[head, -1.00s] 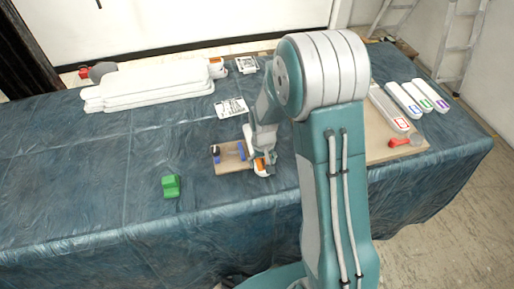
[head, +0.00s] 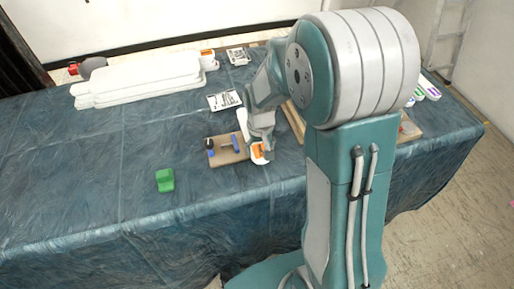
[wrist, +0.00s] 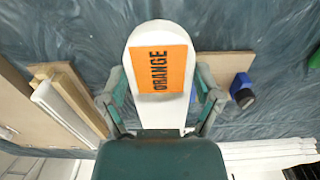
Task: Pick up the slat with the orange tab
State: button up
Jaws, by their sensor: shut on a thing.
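The slat with the orange tab (wrist: 150,35) is white with a rounded end. Its orange tab (wrist: 160,69) reads "ORANGE" in the wrist view. My gripper (wrist: 162,98) has one finger on each side of the slat and is shut on it. In the head view the slat's end (head: 258,154) shows beside the gripper (head: 262,143), at the right edge of a small brown board (head: 228,160). The arm hides part of the slat there, and I cannot tell whether it is clear of the table.
The small board carries blue and black parts (head: 235,143). A green block (head: 165,180) sits to its left on the blue cloth (head: 90,180). A white stack (head: 140,78) and printed sheets (head: 224,100) lie behind. Other slats (head: 428,87) at right are partly hidden by my arm.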

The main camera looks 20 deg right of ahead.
jog(key=s+r, duration=0.6)
jog(key=s, duration=0.4)
jog(key=shift+s, duration=0.25)
